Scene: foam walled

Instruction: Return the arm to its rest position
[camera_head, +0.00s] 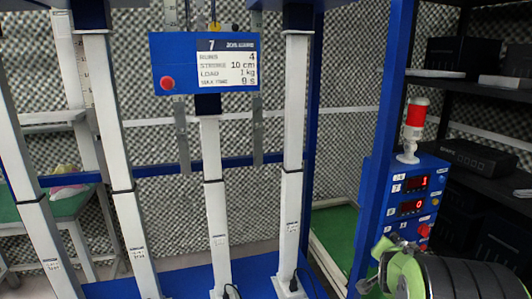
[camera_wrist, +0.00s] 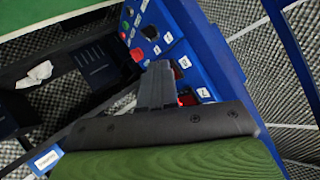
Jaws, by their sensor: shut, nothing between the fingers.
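My gripper (camera_wrist: 158,70) shows in the wrist view as two dark grey fingers pressed together, with nothing between them. Its fingertips overlap the blue control box (camera_wrist: 185,45) in that view; I cannot tell the gap to it. The box hides partly behind the fingers. In the head view, part of my arm (camera_head: 450,278), black ribbed and green, is at the lower right, in front of the lower part of the same blue box (camera_head: 412,190). The fingers are not clear in that view.
The box carries red displays, buttons and a red-topped lamp (camera_head: 416,115). A blue frame with white columns (camera_head: 215,190) and a sign panel (camera_head: 207,63) stands left of it. Dark shelves (camera_head: 475,95) are at the right. In the wrist view, a black crate (camera_wrist: 70,85) holds something white.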

